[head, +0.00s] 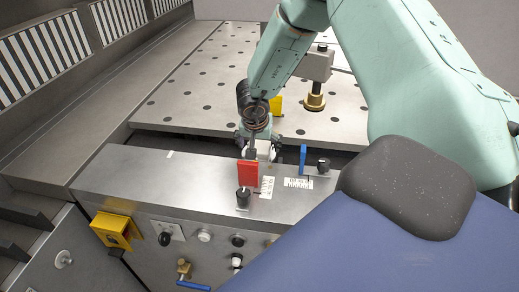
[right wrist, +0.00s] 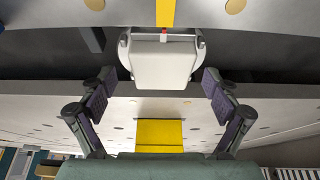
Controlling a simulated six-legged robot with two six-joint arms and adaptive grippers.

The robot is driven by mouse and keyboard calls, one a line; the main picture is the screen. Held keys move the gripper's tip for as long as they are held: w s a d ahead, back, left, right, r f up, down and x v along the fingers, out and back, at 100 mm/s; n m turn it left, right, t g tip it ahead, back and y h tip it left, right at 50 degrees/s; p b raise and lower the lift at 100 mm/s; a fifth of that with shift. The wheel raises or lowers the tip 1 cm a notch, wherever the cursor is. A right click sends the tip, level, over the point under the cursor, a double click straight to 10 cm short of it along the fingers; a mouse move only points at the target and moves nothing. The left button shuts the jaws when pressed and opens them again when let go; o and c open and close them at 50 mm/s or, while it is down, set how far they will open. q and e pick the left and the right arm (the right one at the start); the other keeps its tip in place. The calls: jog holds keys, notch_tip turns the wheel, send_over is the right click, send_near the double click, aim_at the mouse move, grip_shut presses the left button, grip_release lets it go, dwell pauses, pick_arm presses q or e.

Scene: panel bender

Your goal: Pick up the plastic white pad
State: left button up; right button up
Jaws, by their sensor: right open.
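The white pad (right wrist: 160,63) is a pale rounded block at the upper middle of the right wrist view. In the head view, a small pale patch beside the gripper may be part of it, but the gripper hides most of that spot. My right gripper (right wrist: 157,88) is open, with one dark-padded finger on each side of the pad and clear gaps to both. In the head view the right gripper (head: 258,146) points down at the back edge of the grey console. My left gripper is not in view.
The grey console (head: 150,180) carries a red block (head: 247,174), a blue upright piece (head: 303,158) and black knobs (head: 243,198). Behind it lies a perforated metal table (head: 190,95) with a brass-footed clamp (head: 315,101). A yellow box (head: 112,229) sits on the console's front.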

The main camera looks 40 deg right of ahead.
jog(key=shift+w, duration=0.15)
jog(key=shift+c, duration=1.4)
jog(key=shift+w+d+f, duration=0.1)
jog(key=shift+w+f, duration=0.1)
jog(key=shift+f, duration=0.05)
jog(key=c, duration=0.3)
jog(key=shift+s+r, duration=0.2)
jog(key=shift+s, duration=0.05)
jog(key=c, duration=0.6)
jog(key=shift+w+f, duration=0.1)
jog(key=shift+w, duration=0.1)
jog(key=shift+c, duration=0.6)
